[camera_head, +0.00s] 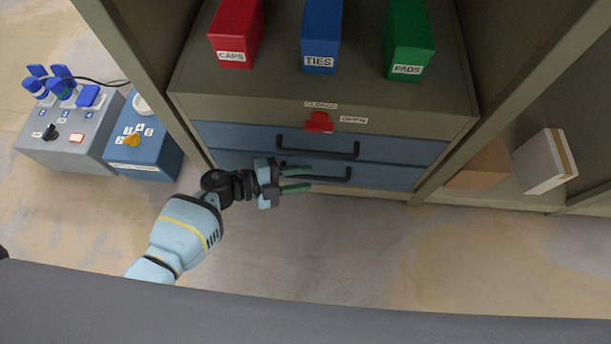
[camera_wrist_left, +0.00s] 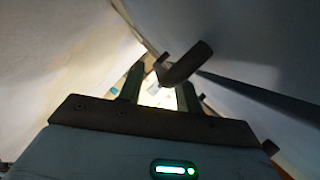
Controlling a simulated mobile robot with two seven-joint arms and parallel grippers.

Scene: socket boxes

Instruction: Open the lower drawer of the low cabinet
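The low cabinet (camera_head: 400,103) has two blue drawers, both looking shut. The upper drawer (camera_head: 415,150) has a black bar handle (camera_head: 330,153). The lower drawer (camera_head: 395,178) is below it, and its black handle (camera_head: 340,178) is partly hidden by my left gripper (camera_head: 309,179). That gripper is open, its two green fingers at the left part of the lower handle. In the left wrist view a dark bar, probably the handle (camera_wrist_left: 187,63), shows by the spread fingertips of the gripper (camera_wrist_left: 160,85); I cannot tell whether they touch. My right gripper is not in view.
A red knob (camera_head: 319,123) sits above the drawers near labels reading CLOSED and OPEN. Red, blue and green boxes stand on the cabinet (camera_head: 320,40). Grey and blue control boxes (camera_head: 140,160) stand at left. A white box (camera_head: 543,160) is at right. The floor in front is clear.

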